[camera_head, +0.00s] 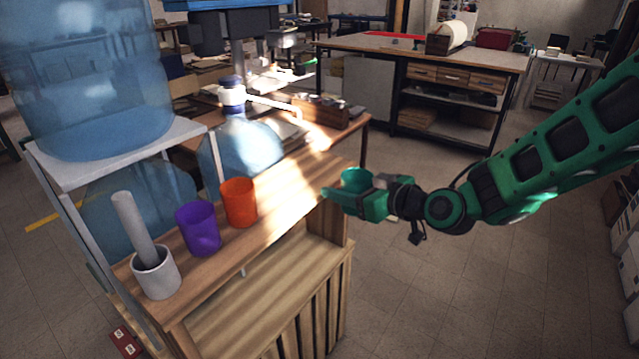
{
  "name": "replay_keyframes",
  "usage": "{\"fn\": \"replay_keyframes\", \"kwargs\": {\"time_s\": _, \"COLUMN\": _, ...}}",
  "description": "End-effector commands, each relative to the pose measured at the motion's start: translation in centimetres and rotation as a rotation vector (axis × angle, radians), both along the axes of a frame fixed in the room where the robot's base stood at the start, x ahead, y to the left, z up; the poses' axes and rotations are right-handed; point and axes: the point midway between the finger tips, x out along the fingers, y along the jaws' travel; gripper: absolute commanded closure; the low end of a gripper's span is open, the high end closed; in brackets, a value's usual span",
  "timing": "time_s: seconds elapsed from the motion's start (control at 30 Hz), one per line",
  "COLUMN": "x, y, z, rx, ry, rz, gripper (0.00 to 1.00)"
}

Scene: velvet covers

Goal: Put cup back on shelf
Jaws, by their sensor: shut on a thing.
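My green gripper (345,196) is at the right end of the wooden shelf (290,190). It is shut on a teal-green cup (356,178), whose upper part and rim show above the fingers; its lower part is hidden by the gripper. The cup looks upright. It is at or just past the shelf's right end, and I cannot tell if it touches the top. An orange cup (239,202) and a purple cup (198,228) stand upright on the shelf top, to the left of my gripper.
A grey mortar with a pestle (156,272) stands at the shelf's near left end. Large blue water bottles (90,80) stand on a rack behind it. Bare shelf top lies between the orange cup and my gripper. A workbench (430,55) is farther back.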

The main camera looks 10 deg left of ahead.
Motion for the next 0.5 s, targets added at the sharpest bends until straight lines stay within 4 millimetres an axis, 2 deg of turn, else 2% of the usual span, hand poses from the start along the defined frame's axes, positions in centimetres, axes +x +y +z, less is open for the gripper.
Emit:
{"fn": "replay_keyframes", "kwargs": {"time_s": 0.1, "x": -2.7, "y": 2.4, "z": 2.2, "rx": 0.001, "ry": -0.004, "rz": 0.096, "gripper": 0.74}}
{"fn": "replay_keyframes", "kwargs": {"time_s": 0.23, "x": -5.1, "y": 4.1, "z": 3.8, "rx": 0.001, "ry": -0.003, "rz": 0.173, "gripper": 0.74}}
{"fn": "replay_keyframes", "kwargs": {"time_s": 0.4, "x": -6.7, "y": 5.1, "z": 4.8, "rx": 0.000, "ry": -0.001, "rz": 0.224, "gripper": 0.74}}
{"fn": "replay_keyframes", "kwargs": {"time_s": 0.5, "x": -6.9, "y": 5.4, "z": 4.9, "rx": 0.000, "ry": 0.000, "rz": 0.234, "gripper": 0.74}}
